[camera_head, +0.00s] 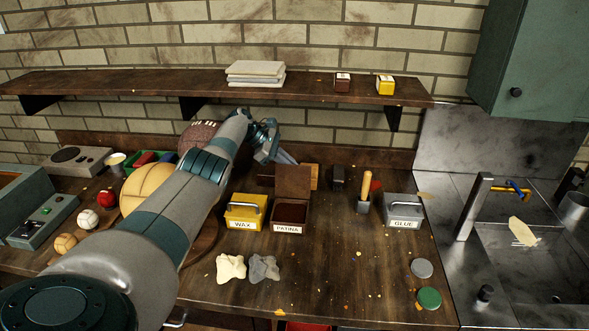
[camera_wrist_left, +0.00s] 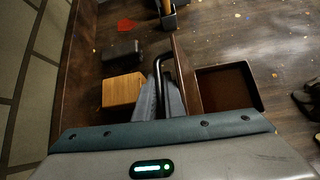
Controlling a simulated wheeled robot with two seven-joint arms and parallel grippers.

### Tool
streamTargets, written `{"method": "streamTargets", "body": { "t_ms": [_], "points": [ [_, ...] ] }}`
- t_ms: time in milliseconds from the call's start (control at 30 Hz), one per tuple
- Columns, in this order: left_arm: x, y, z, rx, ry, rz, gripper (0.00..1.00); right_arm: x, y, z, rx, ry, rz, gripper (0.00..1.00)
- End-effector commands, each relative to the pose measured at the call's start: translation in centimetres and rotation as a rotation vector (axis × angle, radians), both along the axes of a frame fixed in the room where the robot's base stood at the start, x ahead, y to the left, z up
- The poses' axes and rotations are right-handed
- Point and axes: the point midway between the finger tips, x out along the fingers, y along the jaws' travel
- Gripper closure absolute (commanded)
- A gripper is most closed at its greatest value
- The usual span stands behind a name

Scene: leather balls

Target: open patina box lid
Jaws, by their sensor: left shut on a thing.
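The patina box (camera_head: 289,229) stands on the bench between the wax box and the glue box, with its label facing front. Its brown lid (camera_head: 293,182) stands up at the back and the dark inside shows. My left gripper (camera_head: 288,158) is behind the raised lid, its fingertips partly hidden. In the left wrist view, the fingers (camera_wrist_left: 160,102) are shut on the dark lid handle (camera_wrist_left: 166,68), beside the upright lid (camera_wrist_left: 184,75). The open box (camera_wrist_left: 228,88) lies to the right there. My right gripper is not in view.
The yellow wax box (camera_head: 245,212) stands close on the left, the grey glue box (camera_head: 404,211) farther right. A wooden block (camera_wrist_left: 122,90) and a dark block (camera_wrist_left: 122,52) lie near the fingers. Cloths (camera_head: 262,268) lie in front. The bench front right of them is mostly clear.

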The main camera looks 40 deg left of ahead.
Motion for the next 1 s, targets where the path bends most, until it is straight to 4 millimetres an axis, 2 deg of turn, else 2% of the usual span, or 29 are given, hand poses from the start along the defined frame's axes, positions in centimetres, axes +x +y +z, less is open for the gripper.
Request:
{"method": "streamTargets", "body": {
  "t_ms": [133, 167, 200, 667, 1000],
  "points": [
    [0.1, 0.1, 0.2, 0.002, -0.003, 0.002, 1.00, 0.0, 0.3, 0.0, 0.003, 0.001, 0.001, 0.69],
    [0.1, 0.1, 0.2, 0.002, -0.004, 0.001, 0.89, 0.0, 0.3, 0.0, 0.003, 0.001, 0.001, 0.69],
    [0.1, 0.1, 0.2, 0.001, -0.004, 0.001, 0.83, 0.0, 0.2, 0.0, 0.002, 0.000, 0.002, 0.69],
    [-0.2, 0.4, 0.6, -0.001, -0.003, 0.000, 0.83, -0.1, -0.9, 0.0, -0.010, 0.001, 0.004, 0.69],
    [-2.2, 3.2, 3.6, 0.004, -0.005, 0.002, 0.83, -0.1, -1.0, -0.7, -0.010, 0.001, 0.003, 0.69]
  ]
}}
